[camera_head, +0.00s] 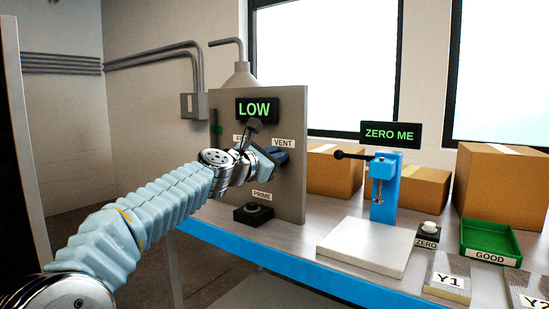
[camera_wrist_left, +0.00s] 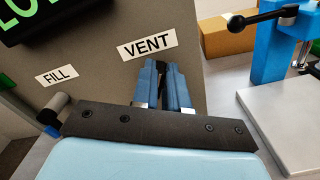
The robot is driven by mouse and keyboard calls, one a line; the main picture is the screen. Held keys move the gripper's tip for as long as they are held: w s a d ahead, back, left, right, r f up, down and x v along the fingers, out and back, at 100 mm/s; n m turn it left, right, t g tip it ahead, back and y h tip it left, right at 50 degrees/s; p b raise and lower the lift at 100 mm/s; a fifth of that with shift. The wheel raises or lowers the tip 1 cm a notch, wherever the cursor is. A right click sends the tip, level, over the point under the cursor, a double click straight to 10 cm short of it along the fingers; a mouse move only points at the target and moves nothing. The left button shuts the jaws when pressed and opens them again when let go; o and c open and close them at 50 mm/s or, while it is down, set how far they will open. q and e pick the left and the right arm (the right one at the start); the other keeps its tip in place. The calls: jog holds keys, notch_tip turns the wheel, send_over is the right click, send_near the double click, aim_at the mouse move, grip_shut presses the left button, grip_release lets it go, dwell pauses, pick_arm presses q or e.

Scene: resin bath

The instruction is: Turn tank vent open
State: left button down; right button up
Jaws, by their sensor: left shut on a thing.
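The tank panel (camera_head: 290,105) stands upright on the bench, with a VENT label (camera_head: 284,142) at its right that also shows large in the left wrist view (camera_wrist_left: 148,46). My left gripper (camera_head: 275,156) is at the panel just below this label. In the left wrist view its two blue-grey fingers (camera_wrist_left: 161,70) point at the panel, close together and shut on the vent handle. The handle is mostly hidden between the fingers, so its angle cannot be told. A display (camera_head: 256,109) above reads LOW. My right gripper is not in view.
The FILL label (camera_wrist_left: 57,76) and a grey fill handle (camera_wrist_left: 57,103) are close left of my gripper. A PRIME button (camera_head: 253,211) is below. A blue press (camera_head: 386,187), white plate (camera_head: 365,245) and green tray (camera_head: 490,238) stand to the right.

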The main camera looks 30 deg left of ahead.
pick_arm(q)
jog(key=m+b, duration=0.1)
jog(key=m, duration=0.3)
jog(key=f+m+b, duration=0.1)
jog(key=m+b, duration=0.1)
jog(key=m, duration=0.2)
jog(key=d+m+b, duration=0.1)
jog(key=m, duration=0.3)
jog(key=shift+f, duration=0.4)
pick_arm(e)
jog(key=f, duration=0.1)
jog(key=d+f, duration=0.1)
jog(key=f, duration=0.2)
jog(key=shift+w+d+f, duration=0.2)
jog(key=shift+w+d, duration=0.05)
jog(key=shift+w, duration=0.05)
pick_arm(q)
jog(key=shift+m, duration=0.4)
jog(key=c, duration=1.1)
grip_release()
jog(key=shift+c, duration=0.2)
jog(key=shift+r, duration=0.1)
jog(key=shift+s, duration=0.15)
